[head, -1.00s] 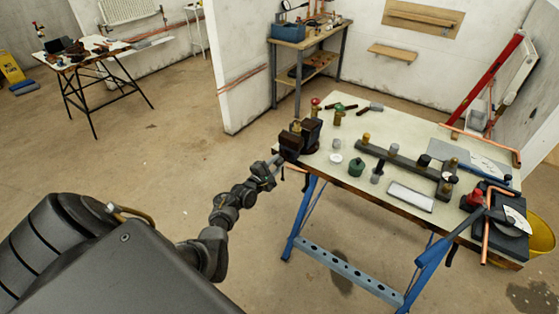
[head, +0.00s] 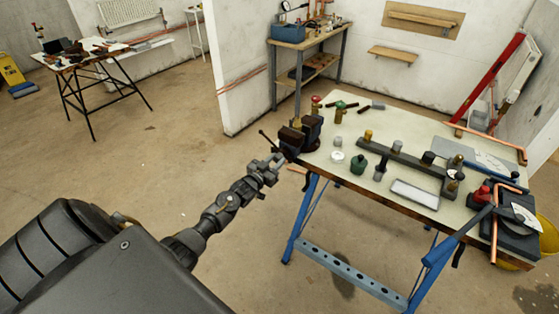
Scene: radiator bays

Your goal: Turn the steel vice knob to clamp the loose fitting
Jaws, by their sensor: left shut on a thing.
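The dark vice (head: 311,130) is mounted at the left corner of the workbench. A small brass-coloured piece (head: 297,123), perhaps the loose fitting, shows upright at its jaws; I cannot tell whether it is gripped. My left gripper (head: 278,159) is at the front of the vice, beyond the bench edge, shut on the vice knob, which its fingers mostly hide. A thin dark bar (head: 267,138) slants up to the left behind the fingers. My right gripper is not in view.
The pale workbench top (head: 425,134) holds a dark manifold bar (head: 405,161), a green bottle-like item (head: 358,164), a white disc (head: 337,156) and a white tray (head: 414,190). Copper pipe (head: 496,225) and a dial tool stand at the right. Floor left of the bench is clear.

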